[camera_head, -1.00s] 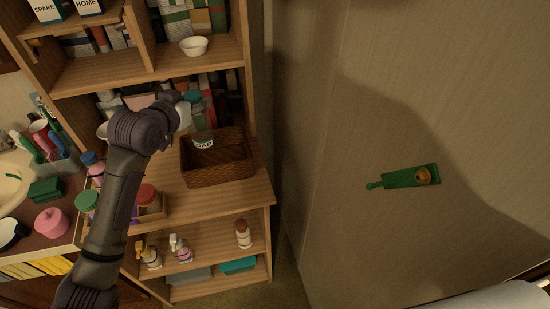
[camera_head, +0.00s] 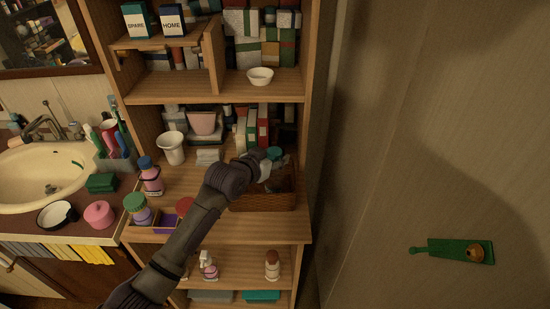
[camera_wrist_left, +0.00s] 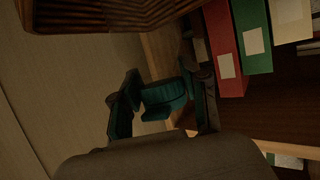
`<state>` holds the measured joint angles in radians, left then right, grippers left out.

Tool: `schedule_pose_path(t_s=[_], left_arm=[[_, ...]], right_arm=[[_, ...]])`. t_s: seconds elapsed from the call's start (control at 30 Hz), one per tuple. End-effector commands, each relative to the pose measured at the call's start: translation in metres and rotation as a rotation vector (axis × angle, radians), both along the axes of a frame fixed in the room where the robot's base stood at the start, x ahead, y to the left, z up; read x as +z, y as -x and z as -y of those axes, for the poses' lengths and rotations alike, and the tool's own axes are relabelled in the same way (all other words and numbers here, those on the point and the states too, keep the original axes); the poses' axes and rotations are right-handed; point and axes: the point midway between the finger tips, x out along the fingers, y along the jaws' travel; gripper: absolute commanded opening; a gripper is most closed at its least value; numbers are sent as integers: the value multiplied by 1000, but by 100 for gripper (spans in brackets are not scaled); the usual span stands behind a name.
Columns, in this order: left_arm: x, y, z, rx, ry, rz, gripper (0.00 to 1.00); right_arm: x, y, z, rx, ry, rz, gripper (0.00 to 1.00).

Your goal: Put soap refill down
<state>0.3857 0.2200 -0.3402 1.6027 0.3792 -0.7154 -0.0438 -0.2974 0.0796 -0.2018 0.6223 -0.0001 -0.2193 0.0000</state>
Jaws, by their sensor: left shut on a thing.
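The soap refill looks like a pale container with a teal top (camera_head: 274,153), and its pale body is mostly hidden by my arm in the head view. My left gripper (camera_head: 266,162) is shut on it. In the wrist view the teal part (camera_wrist_left: 165,95) shows between the two fingers of my left gripper (camera_wrist_left: 163,103). The wrist view shows a basket edge (camera_wrist_left: 110,14) apart from the fingers. My right gripper is not in view.
Red and green binders (camera_head: 257,125) stand behind the basket. A white cup (camera_head: 172,148) and pink bottle (camera_head: 151,178) stand left on the same shelf. A higher shelf holds a white bowl (camera_head: 260,76). A wall with a green holder (camera_head: 455,250) is on the right.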

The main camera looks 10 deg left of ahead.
Motion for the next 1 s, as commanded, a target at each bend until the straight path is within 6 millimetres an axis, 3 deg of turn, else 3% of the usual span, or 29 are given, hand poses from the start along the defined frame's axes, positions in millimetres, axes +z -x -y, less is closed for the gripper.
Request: schedule_pose_path(t_s=[0.43, 0.47, 0.57, 0.6, 1.0], left_arm=[[-9, 0, 0, 0, 0, 1, 4], [-8, 0, 0, 0, 1, 2, 50], [-8, 0, 0, 0, 0, 1, 66], [-8, 0, 0, 0, 0, 1, 70], [-4, 3, -1, 0, 0, 2, 70]], right_arm=[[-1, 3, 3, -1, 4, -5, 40], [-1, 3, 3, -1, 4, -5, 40], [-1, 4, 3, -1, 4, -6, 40], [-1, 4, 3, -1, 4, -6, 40], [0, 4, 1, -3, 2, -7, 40]])
